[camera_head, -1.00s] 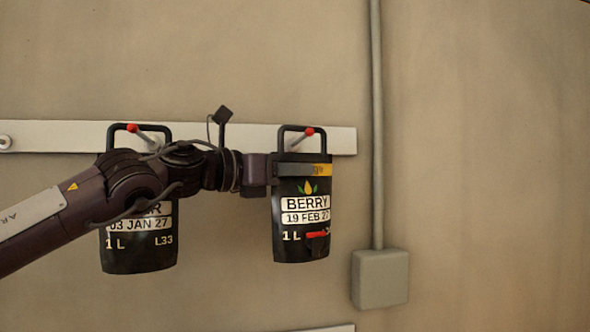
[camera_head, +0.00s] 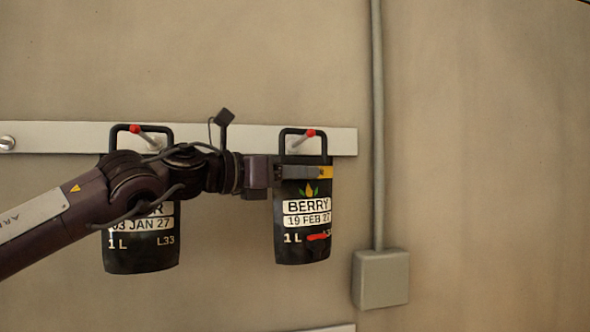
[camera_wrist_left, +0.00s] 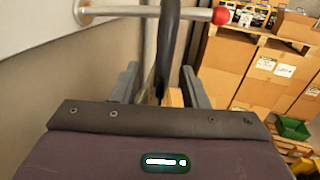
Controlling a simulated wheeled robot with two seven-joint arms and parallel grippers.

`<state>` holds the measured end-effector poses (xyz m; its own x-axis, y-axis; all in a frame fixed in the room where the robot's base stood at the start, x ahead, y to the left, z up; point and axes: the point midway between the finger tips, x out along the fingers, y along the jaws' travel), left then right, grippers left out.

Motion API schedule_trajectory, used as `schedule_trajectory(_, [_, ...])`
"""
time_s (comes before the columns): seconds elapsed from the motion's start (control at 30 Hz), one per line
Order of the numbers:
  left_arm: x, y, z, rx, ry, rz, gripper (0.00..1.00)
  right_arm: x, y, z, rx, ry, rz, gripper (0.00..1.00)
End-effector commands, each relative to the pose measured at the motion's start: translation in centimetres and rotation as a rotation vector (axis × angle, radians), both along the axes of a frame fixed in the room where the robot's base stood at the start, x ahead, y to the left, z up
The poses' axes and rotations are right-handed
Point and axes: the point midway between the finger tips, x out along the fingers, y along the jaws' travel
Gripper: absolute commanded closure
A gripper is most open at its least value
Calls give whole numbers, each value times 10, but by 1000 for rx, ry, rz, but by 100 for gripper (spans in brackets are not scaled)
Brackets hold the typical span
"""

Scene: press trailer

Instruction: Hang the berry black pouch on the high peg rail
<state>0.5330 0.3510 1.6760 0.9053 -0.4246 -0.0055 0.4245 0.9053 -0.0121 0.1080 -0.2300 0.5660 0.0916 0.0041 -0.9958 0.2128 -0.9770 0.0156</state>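The berry black pouch (camera_head: 303,250), labelled BERRY and 19 FEB 27, hangs upright at the rail's right end. Its loop handle (camera_head: 326,143) is around a red-tipped peg (camera_head: 309,134) of the high peg rail (camera_head: 230,134). In the left wrist view the peg (camera_wrist_left: 120,11) crosses the handle (camera_wrist_left: 167,45), with its red ball (camera_wrist_left: 222,15) beyond. My left gripper (camera_head: 305,172) is at the pouch's top, just below the handle. In the left wrist view its fingers (camera_wrist_left: 160,88) stand apart, with gaps on both sides of the handle. My right gripper is out of view.
Another black pouch (camera_head: 140,255), dated 03 JAN 27, hangs to the left, partly behind my left arm. A grey conduit (camera_head: 377,120) and box (camera_head: 380,279) are on the wall to the right. Cardboard boxes (camera_wrist_left: 270,65) show in the left wrist view.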

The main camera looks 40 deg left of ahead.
Motion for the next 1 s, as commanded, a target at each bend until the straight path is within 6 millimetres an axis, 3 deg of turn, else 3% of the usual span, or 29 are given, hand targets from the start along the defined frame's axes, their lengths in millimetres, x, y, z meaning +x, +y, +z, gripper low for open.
schedule_trajectory(0.17, [-10,5,-1,-1,-9,1,60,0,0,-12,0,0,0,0])
schedule_trajectory(0.4, [-47,21,-1,-1,-15,1,60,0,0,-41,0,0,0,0])
schedule_trajectory(0.6, [-69,31,2,1,-15,1,60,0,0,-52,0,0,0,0])
schedule_trajectory(1.0, [-73,32,5,0,-13,0,60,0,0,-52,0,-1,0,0])
